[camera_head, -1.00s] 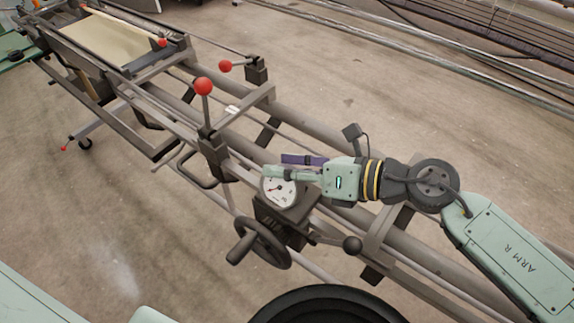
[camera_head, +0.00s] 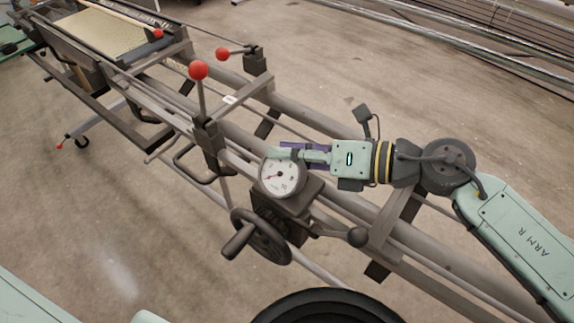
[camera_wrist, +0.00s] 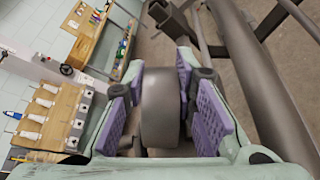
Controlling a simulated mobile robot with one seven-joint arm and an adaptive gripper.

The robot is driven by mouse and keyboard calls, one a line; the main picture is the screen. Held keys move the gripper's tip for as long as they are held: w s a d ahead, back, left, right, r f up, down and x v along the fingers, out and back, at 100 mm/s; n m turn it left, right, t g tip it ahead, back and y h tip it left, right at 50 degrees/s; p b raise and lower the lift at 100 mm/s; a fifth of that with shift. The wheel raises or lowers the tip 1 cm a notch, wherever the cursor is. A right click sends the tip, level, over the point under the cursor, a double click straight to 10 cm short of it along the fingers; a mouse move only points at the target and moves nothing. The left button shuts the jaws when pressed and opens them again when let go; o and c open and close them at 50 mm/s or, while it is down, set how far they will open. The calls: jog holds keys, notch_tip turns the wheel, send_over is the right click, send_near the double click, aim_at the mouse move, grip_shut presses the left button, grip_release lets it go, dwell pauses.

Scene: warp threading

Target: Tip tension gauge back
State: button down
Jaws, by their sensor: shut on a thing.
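The tension gauge (camera_head: 281,177) has a round white dial with a small red needle and sits on a dark mount on the frame. Its dial faces up toward the head camera. My gripper (camera_head: 300,155) reaches in from the right at the gauge's upper edge. In the wrist view, the gauge's round grey body (camera_wrist: 161,110) stands between the purple finger pads, with my gripper (camera_wrist: 166,105) shut on it. In the head view the far finger is partly hidden.
A red-knobbed lever (camera_head: 198,70) rises at the upper left. Long rails of the frame run past the gauge.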

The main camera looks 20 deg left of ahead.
jog(key=m+b, duration=0.1)
jog(key=w+b, duration=0.1)
jog(key=b, duration=0.1)
jog(key=shift+d+f+m+y, duration=0.1)
jog(key=shift+f+m+y, duration=0.3)
jog(key=shift+r+m+g+b, duration=0.3)
jog(key=shift+g+b, duration=0.1)
jog(key=shift+b, duration=0.1)
jog(key=c, duration=1.3)
grip_release()
jog(key=v, duration=1.2)
jog(key=shift+d, duration=0.1)
